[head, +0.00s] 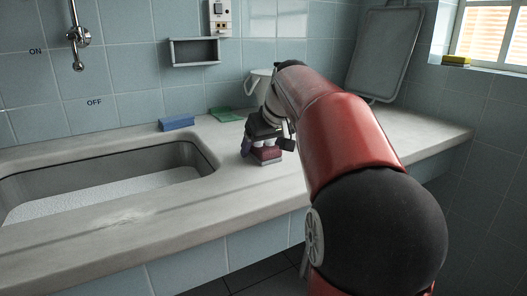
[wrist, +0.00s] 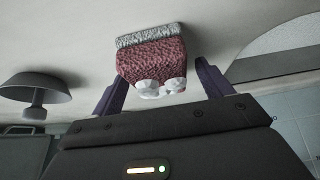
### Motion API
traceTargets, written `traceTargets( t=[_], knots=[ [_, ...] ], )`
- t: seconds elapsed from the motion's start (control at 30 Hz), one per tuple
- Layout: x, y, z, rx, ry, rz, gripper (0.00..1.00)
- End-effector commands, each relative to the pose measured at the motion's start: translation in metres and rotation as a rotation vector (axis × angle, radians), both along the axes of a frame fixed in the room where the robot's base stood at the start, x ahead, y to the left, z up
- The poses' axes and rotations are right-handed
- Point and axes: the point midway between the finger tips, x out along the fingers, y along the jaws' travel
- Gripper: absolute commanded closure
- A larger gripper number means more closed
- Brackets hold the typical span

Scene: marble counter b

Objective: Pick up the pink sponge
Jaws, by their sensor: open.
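The pink sponge (head: 267,155) lies on the counter to the right of the sink, below my gripper (head: 264,142). In the wrist view the sponge (wrist: 150,60) is dull pink with a grey layer along one side. Small white lumps sit on its side facing my gripper. My gripper (wrist: 158,82) is open, with one dark finger on each side of the sponge. A gap shows between the right finger and the sponge; the left finger is close, and I cannot tell if it touches.
The sink (head: 105,180) is left of the sponge. A blue sponge (head: 177,123) and a green one (head: 226,114) lie behind it. A white container (head: 256,88) and a leaning grey board (head: 384,50) stand farther back. A yellow sponge (head: 456,60) sits on the windowsill.

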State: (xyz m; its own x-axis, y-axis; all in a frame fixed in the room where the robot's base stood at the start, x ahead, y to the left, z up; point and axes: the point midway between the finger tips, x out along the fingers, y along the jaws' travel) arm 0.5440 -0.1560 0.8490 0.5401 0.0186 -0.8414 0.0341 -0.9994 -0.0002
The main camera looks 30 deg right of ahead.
Motion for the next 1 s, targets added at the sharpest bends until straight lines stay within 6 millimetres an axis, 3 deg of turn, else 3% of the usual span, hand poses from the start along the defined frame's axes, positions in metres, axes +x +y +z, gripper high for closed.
traceTargets(
  t=[0.07, 0.4, 0.77, 0.9, 1.0],
  knots=[
    [0.000, 0.000, 0.000, 0.000, 0.000, 0.000, 0.27],
    [0.000, 0.000, 0.000, 0.000, 0.000, 0.000, 0.71],
    [0.000, 0.000, 0.007, -0.001, -0.001, 0.001, 0.73],
    [0.000, 0.000, 0.024, -0.001, -0.002, 0.000, 0.73],
    [0.001, 0.000, 0.048, -0.002, -0.004, 0.002, 0.73]
  ],
)
